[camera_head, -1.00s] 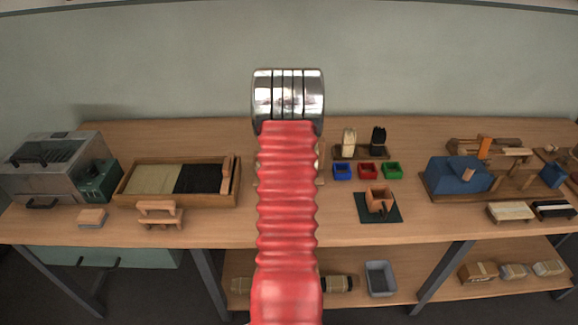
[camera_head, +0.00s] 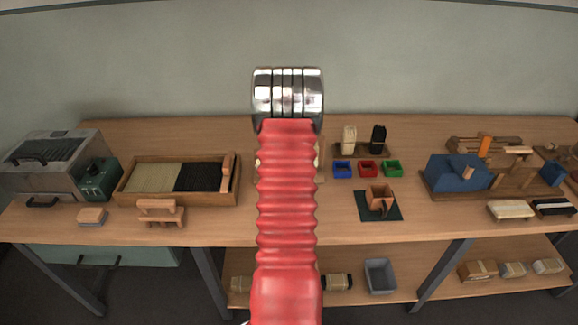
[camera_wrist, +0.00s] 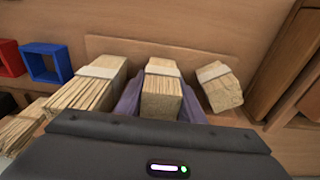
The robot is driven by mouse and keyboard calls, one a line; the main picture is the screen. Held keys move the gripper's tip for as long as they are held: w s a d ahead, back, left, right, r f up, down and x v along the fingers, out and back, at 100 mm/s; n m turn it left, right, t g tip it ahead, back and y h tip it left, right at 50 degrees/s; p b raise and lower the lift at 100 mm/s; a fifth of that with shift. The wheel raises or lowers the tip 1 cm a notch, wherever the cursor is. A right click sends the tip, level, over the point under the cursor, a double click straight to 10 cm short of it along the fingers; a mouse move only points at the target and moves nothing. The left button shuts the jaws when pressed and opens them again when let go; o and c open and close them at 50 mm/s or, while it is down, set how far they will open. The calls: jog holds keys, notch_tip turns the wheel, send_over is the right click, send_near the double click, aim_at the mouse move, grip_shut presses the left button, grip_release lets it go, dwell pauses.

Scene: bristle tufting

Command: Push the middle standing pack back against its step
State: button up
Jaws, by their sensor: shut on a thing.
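The middle pack (camera_wrist: 162,90), a block of tan bristles with a white band, is in the centre of the wrist view. My gripper (camera_wrist: 160,105) has a purple finger along each side of it and is shut on it. A longer-looking banded pack (camera_wrist: 92,85) stands to the left, and a shorter one (camera_wrist: 219,86) to the right, tilted in the picture. A wooden board (camera_wrist: 200,57) with a raised edge lies beyond the packs. I cannot tell which edge is the middle pack's step or whether the pack touches it. In the head view my arm hides the gripper and most of this spot.
A blue box (camera_wrist: 46,62) and a red box (camera_wrist: 10,58) are at the left in the wrist view, near more bristles (camera_wrist: 20,125). Dark wooden pieces (camera_wrist: 290,60) stand at the right. In the head view, a divided wooden tray (camera_head: 127,196) lies left of my arm.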

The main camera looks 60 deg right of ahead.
jog(key=shift+w+d, duration=0.25)
jog(key=shift+d, duration=0.2)
jog(key=o, duration=1.1)
jog(key=shift+o, duration=0.3)
jog(key=shift+w, duration=0.1)
jog(key=shift+r, duration=0.1)
jog(key=r, duration=0.4)
jog(key=a+r, duration=0.1)
jog(key=r, duration=0.4)
jog(key=s+r, duration=0.1)
jog(key=r, duration=0.3)
jog(key=shift+a+r, duration=0.2)
jog(key=shift+a, duration=0.05)
